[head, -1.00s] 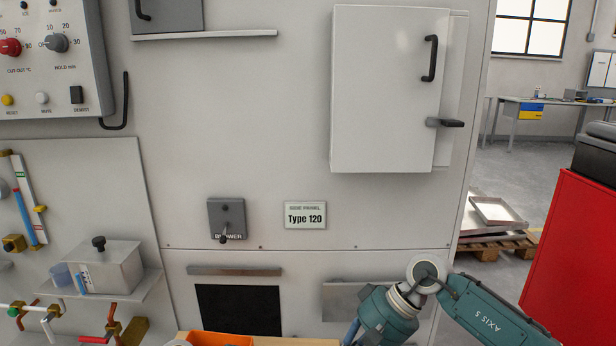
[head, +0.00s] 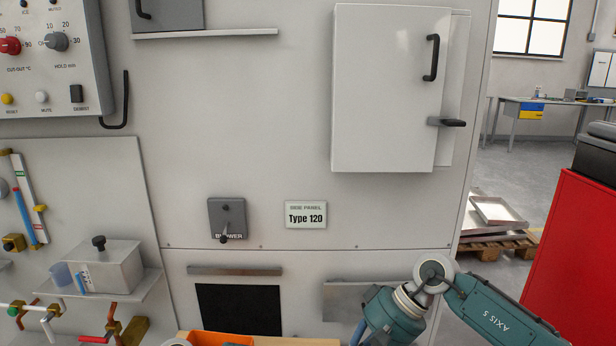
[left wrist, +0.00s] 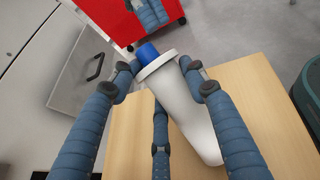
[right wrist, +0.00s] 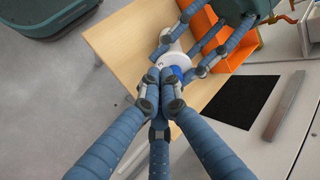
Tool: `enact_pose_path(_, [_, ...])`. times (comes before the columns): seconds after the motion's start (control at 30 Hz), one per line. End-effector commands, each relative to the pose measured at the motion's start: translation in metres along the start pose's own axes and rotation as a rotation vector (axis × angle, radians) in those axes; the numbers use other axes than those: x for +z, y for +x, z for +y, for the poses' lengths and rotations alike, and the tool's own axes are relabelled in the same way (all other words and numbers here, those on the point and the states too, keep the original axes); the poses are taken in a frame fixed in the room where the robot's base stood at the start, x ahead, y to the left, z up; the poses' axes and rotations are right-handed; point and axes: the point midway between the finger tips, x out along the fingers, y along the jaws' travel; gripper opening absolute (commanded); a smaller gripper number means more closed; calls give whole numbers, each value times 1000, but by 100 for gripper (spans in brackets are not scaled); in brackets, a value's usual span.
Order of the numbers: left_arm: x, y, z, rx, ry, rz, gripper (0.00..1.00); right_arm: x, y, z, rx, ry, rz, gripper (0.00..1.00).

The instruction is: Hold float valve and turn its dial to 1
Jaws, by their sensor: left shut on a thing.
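The float valve (left wrist: 188,105) has a white, tapered body with a wide collar and a blue dial (left wrist: 148,52) at its end. My left gripper (left wrist: 160,80) is shut around the white body just below the collar, in the left wrist view. It holds the valve tilted over a wooden table. My right gripper (right wrist: 160,88) has its fingertips drawn together, with nothing seen between them. In the right wrist view its tips are in front of the blue dial (right wrist: 177,72) and partly hide the valve. Contact cannot be told. The dial's numbers are not readable.
The wooden table (right wrist: 118,38) lies under the valve, with an orange bin (right wrist: 240,52) on it. A panel wall with a Type 120 sign (head: 305,215) stands ahead. A red cabinet (head: 575,250) is at the right. Grey floor (right wrist: 50,100) beside the table is clear.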

Motion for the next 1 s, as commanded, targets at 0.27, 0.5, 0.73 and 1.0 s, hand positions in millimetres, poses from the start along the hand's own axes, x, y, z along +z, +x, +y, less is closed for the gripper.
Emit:
enact_pose_path(0.27, [-5,2,-4,-10,-8,7,13,-10,-35,-1,-2,0,7,0])
enact_pose_path(0.5, [-6,3,-5,-13,-10,9,13,-13,-50,-1,-3,-2,4,0])
enact_pose_path(0.73, [-7,3,-6,-14,-11,10,13,-13,-50,-1,-3,-2,4,0])
enact_pose_path(1.0, [-5,2,-4,-10,-8,7,67,-13,-50,-1,-3,-1,4,0])
